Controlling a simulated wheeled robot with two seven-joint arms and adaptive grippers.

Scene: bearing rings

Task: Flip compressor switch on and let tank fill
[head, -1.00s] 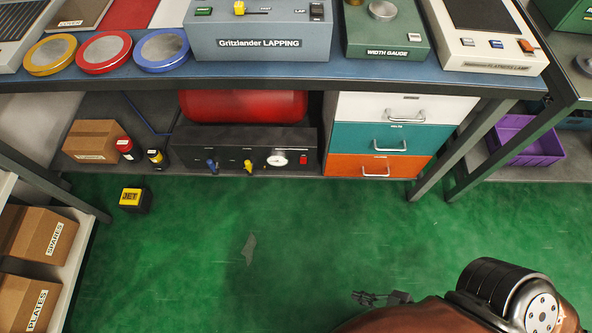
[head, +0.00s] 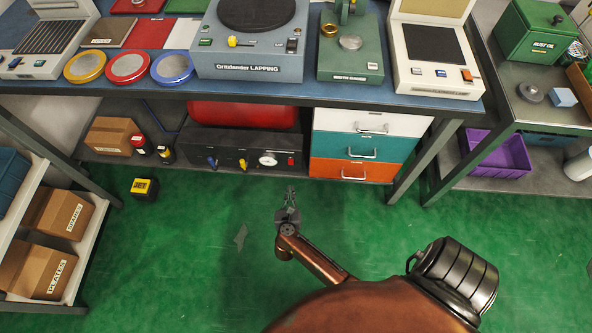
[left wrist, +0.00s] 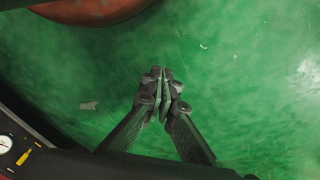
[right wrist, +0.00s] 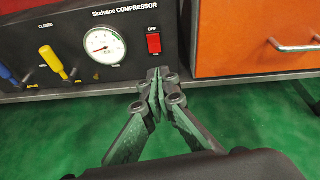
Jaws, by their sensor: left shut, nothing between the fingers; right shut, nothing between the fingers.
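The black compressor panel (head: 225,148) sits on the low shelf under the bench, with its red tank (head: 243,114) behind and above. In the right wrist view, the red switch (right wrist: 154,43) is under an OFF label, right of the round white gauge (right wrist: 105,47). Blue and yellow levers (right wrist: 53,62) are at the left. My right gripper (head: 290,191) is shut and empty, in front of the panel; its fingertips (right wrist: 158,76) show just below the switch, seemingly apart from it. My left gripper (left wrist: 163,76) is shut and empty over the green floor, and hidden in the head view.
Drawers (head: 352,146) with metal handles stand right of the compressor. A yellow-black box (head: 144,189) is on the floor at left. Boxes on a side rack (head: 78,255) stand at far left. A table leg (head: 425,160) is to the right. The floor ahead is mostly clear.

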